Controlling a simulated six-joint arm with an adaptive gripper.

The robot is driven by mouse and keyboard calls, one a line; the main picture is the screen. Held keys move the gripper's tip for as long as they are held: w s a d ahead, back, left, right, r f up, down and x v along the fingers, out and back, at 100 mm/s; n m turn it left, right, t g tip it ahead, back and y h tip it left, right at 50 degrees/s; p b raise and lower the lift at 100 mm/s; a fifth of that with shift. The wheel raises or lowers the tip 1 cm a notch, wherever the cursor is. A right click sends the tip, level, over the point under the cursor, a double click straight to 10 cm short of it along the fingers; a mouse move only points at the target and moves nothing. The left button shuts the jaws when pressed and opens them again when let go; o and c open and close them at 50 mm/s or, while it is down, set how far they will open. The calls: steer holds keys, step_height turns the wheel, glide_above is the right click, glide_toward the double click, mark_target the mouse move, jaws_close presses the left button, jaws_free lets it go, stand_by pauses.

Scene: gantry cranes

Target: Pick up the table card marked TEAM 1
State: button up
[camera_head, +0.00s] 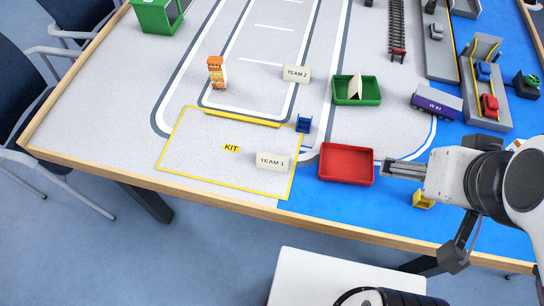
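The table card marked TEAM 1 (272,161) stands upright on the grey mat, inside the yellow-outlined KIT area near its right edge. It is a small cream card with dark print, and nothing covers it. A similar card marked TEAM 2 (297,74) stands farther back on the mat. My gripper (387,168) is to the right of the TEAM 1 card, just past the red tray, with its fingers pointing left. It is apart from the card. I cannot tell whether its fingers are open, and I see nothing held.
A red tray (347,176) lies between my gripper and the TEAM 1 card. A small blue item (304,123) stands behind the card. A green tray (357,101), a purple truck (436,103) and a yellow item (423,201) are nearby. The KIT area left of the card is clear.

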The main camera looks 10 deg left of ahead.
steer(key=shift+a, duration=0.1)
steer(key=w+a+f+n+g+y, duration=0.15)
steer(key=a+f, duration=0.35)
steer(key=a, duration=0.6)
steer(key=w+a+f+g+y, duration=0.1)
steer(key=a+f+g+y, duration=0.2)
steer(key=a, duration=0.8)
steer(key=w+a+f+n+y, duration=0.1)
steer(key=w+a+f+y, duration=0.1)
steer(key=a+f, duration=0.65)
steer(key=m+t+h, duration=0.2)
steer(key=t+h, duration=0.2)
steer(key=h, duration=0.2)
glide_above(273, 159)
steer(key=s, duration=0.1)
step_height(273, 159, down, 8)
steer(key=shift+s, duration=0.15)
